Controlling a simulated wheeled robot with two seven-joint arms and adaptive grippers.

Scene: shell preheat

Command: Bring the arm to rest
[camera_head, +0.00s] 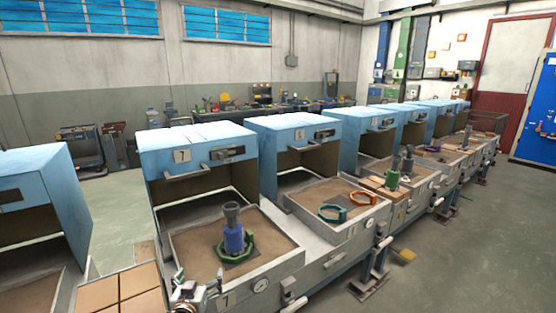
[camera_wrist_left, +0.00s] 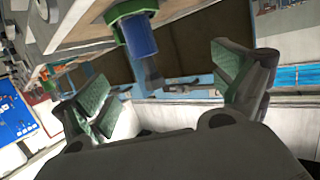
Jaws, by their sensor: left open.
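My left gripper (camera_head: 190,292) shows at the bottom edge of the head view, in front of the station marked 7. In the left wrist view its green-padded fingers (camera_wrist_left: 165,98) are spread apart with nothing between them. A blue shell with a grey top (camera_head: 233,236) stands upright inside a green ring (camera_head: 234,246) on the sandy tray of station 7. The blue shell (camera_wrist_left: 140,36) also shows in the left wrist view, beyond the fingers and apart from them. My right gripper is in neither view.
The station 7 tray (camera_head: 190,262) sits before a blue open-fronted hood (camera_head: 195,141). The neighbouring tray holds an orange ring (camera_head: 361,198) and a teal-and-orange ring (camera_head: 332,213). Further stations run off to the right. A tiled surface (camera_head: 115,290) lies at lower left. Floor shows at right.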

